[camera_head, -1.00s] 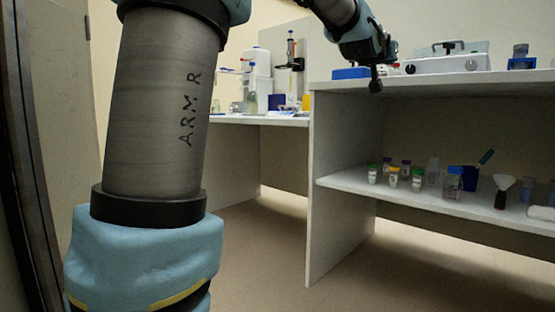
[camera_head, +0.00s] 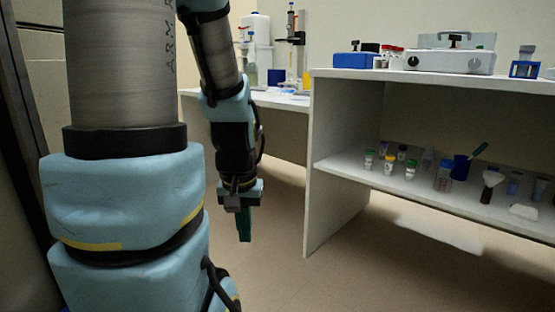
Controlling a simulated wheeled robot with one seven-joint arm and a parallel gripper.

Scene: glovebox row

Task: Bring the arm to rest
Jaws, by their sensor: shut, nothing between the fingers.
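My gripper (camera_head: 244,225) hangs at the end of my arm (camera_head: 222,90), left of the white bench's side panel. It points down over the open floor, with its dark green fingers together and nothing between them. It looks apart from the bench and everything on it. The thick upper part of my arm (camera_head: 120,70) fills the left of the view.
The white bench (camera_head: 330,175) stands at right, with a grey-white instrument (camera_head: 450,61) and a blue box (camera_head: 352,60) on top. Its lower shelf (camera_head: 350,172) holds several small jars and a blue cup (camera_head: 461,168). Bare floor (camera_head: 345,270) lies in front.

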